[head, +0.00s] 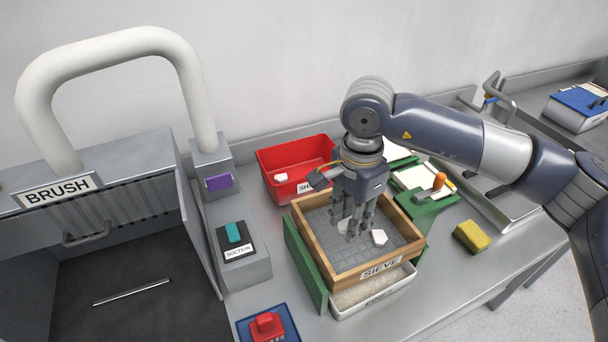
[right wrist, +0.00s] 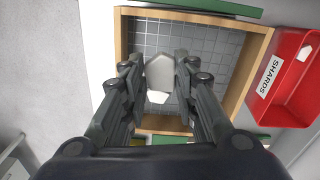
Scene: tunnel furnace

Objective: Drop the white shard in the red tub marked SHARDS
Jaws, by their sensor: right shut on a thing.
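My right gripper (head: 352,228) reaches down over the wooden sieve (head: 405,219). It is shut on a white shard (head: 345,226), which shows between the fingertips in the right wrist view (right wrist: 160,72). The fingers partly hide this shard in the head view. Another white shard (head: 379,237) lies on the sieve's grey mesh; it also shows in the right wrist view (right wrist: 158,97). The red tub (head: 308,152) marked SHARDS stands behind the sieve, to the left of my gripper, with one white piece (head: 281,177) inside. My left gripper is not in view.
The sieve sits in a green frame (head: 306,266) above a white tray (head: 375,292). A yellow sponge (head: 471,236) lies to the right.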

